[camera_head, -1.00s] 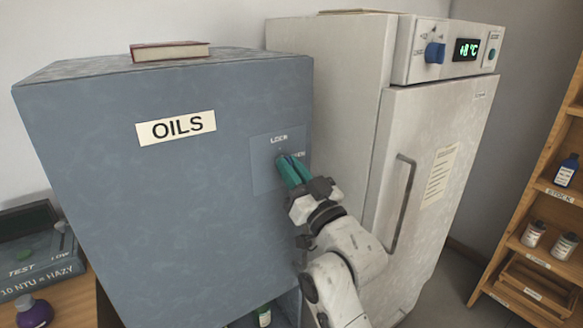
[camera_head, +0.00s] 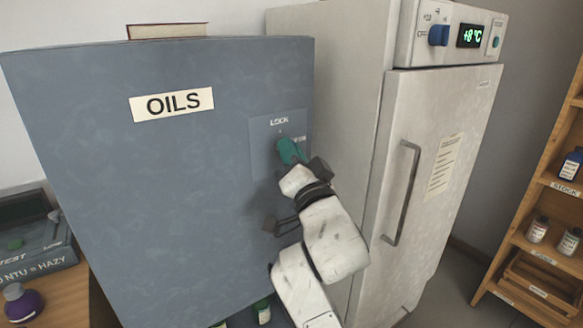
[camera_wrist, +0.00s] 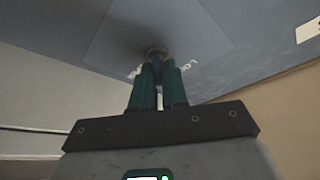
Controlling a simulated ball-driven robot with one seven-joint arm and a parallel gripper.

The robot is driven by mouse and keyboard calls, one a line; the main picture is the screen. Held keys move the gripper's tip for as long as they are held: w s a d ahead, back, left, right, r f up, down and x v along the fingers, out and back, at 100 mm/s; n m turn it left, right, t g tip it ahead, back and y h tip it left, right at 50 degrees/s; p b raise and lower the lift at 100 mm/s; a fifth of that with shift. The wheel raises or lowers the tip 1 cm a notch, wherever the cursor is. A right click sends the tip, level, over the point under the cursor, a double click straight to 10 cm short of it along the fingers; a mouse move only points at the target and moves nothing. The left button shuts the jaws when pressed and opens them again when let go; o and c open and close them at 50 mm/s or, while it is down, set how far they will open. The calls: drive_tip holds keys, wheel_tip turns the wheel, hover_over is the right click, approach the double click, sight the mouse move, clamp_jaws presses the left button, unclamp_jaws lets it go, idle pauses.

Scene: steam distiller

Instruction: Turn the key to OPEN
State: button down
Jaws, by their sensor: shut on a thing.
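The blue-grey OILS cabinet (camera_head: 190,190) stands at the left of the head view. Its lock plate (camera_head: 262,160) has LOCK written above the key's place and a second word, partly covered, at the right. My gripper (camera_head: 285,146) is at this plate, its teal fingers shut on the key. In the wrist view the fingertips (camera_wrist: 157,68) close together just below a small brass round part of the key (camera_wrist: 157,51) at the plate. The fingers hide most of the key, so I cannot tell which word it points to.
A white fridge (camera_head: 440,165) with a vertical handle stands close to the right of my arm. A wooden shelf (camera_head: 540,215) with bottles is at far right. A book (camera_head: 166,31) lies on the cabinet. Bottles (camera_head: 262,310) show low by the cabinet. A table with a test box (camera_head: 45,245) is at left.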

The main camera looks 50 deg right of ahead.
drive_tip(key=shift+a+r+m+g+b, duration=0.1)
drive_tip(key=shift+m+g+b, duration=0.75)
drive_tip(key=shift+m, duration=2)
drive_tip(key=shift+m+g+b, duration=0.3)
drive_tip(key=shift+m+g, duration=1.05)
drive_tip(key=shift+m, duration=1.5)
drive_tip(key=c, duration=1.2)
unclamp_jaws()
drive_tip(key=shift+c, duration=0.2)
